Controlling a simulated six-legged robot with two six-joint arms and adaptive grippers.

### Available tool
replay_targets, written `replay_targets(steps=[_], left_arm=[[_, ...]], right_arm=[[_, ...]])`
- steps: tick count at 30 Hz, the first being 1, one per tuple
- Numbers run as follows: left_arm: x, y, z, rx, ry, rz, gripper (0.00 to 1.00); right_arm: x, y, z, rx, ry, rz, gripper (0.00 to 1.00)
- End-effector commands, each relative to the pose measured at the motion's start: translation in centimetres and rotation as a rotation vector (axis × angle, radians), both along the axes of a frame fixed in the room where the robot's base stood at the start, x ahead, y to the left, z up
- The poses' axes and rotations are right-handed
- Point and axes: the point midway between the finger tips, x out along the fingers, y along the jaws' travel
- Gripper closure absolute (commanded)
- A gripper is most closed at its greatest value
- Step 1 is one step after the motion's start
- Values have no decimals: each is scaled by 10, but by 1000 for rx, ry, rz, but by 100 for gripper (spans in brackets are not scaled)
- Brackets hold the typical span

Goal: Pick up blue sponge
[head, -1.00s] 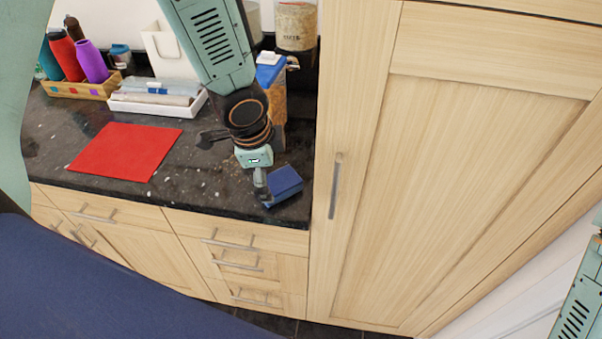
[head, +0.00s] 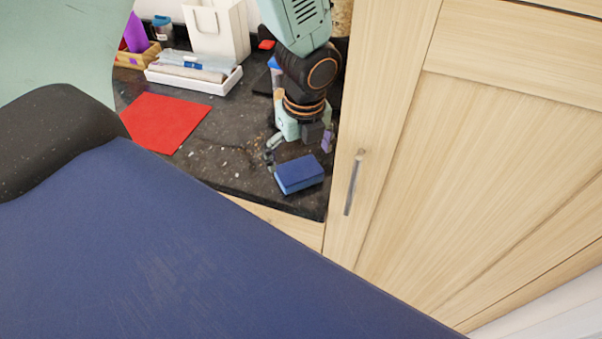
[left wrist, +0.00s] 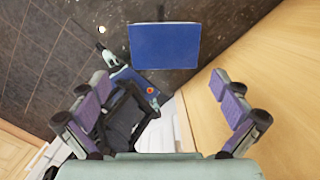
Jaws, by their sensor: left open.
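The blue sponge (head: 299,175) is a small block lying on the dark granite counter near its front right corner. It also shows as a flat blue rectangle in the left wrist view (left wrist: 165,45). My left gripper (head: 299,148) is just behind the sponge in the head view, with its fingers spread and nothing held. In the left wrist view, the open fingers (left wrist: 161,84) sit to either side below the sponge, and the sponge is beyond the fingertips, not between them. My right gripper is not in view.
A tall wooden cabinet (head: 450,150) rises just right of the sponge. A red cloth (head: 167,122) lies flat on the counter (head: 225,160) to the left.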

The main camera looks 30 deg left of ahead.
Motion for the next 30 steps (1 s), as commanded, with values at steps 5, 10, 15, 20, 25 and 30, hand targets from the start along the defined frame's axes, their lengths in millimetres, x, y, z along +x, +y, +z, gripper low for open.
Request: replay_targets(steps=[5, 10, 15, 20, 25, 30], left_arm=[[5, 2, -22, -2, 0, 0, 0], [12, 6, -48, -2, 1, -1, 0], [14, 6, -61, -2, -1, -1, 0], [15, 7, -62, -1, -2, -1, 0], [14, 7, -61, -2, -2, 0, 7], [14, 7, -61, -2, -2, 0, 21]], right_arm=[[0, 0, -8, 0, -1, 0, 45], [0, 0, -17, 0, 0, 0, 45], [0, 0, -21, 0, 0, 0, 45], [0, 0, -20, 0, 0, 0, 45], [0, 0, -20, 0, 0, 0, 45], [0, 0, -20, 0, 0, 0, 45]])
